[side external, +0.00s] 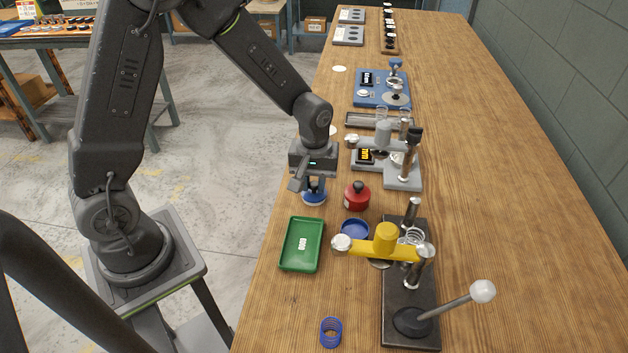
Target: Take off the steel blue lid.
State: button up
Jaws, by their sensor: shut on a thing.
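My gripper (315,182) points down near the left edge of the bench and is shut on the steel blue lid (314,198). The lid is a small round blue piece, partly hidden by the fingers. I cannot tell whether it hangs just above the wood or touches it. A round, shallow blue container (355,229) stands open to the right of and nearer than the lid, apart from it.
A red pot (357,197) with a knob stands close right of my gripper. A green tray (302,245) lies in front. Other fixtures stand behind.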

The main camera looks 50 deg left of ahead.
jog(key=shift+f, duration=0.45)
dwell(0.5)
jog(key=o, duration=1.1)
jog(key=shift+o, duration=0.2)
jog(key=shift+r, duration=0.1)
jog(key=shift+r, duration=3.9)
